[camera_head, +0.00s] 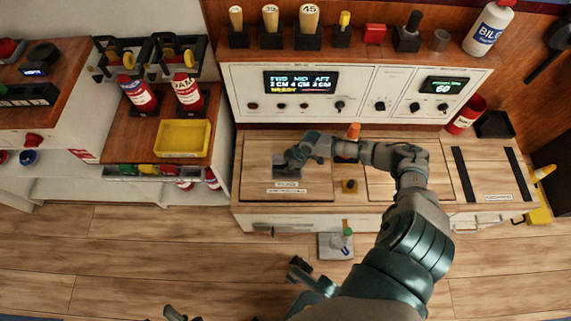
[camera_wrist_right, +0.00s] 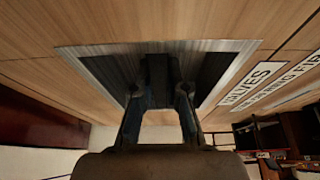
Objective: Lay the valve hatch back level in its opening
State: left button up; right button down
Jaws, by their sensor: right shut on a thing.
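The valve hatch (camera_head: 285,174) is a grey metal-rimmed square at the left of the wooden counter, above a white label. In the right wrist view, its pale metal rim (camera_wrist_right: 215,46) surrounds a dark middle. My right gripper (camera_head: 292,160) is over the hatch, and its two fingers (camera_wrist_right: 158,92) are shut on a dark bar-like part there, seemingly the handle. The gripper covers part of the hatch, and I cannot tell whether it is level. A dark part of mine at the lower middle may be the left gripper (camera_head: 299,269); its jaws are unclear.
A white control panel (camera_head: 355,92) stands behind the counter (camera_head: 390,188). An orange cone-like thing (camera_head: 353,131) is behind my right forearm. A small yellow-and-black piece (camera_head: 349,186) lies right of the hatch. A yellow bin (camera_head: 183,138) sits to the left.

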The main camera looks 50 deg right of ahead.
jog(key=shift+w+f+b, duration=0.15)
jog(key=shift+f+b, duration=0.2)
jog(key=shift+f, duration=0.2)
jog(key=c, duration=1.1)
grip_release()
jog(key=shift+r, duration=0.1)
jog(key=shift+s+f, duration=0.2)
jog(key=v, duration=1.2)
jog(key=shift+w, duration=0.15)
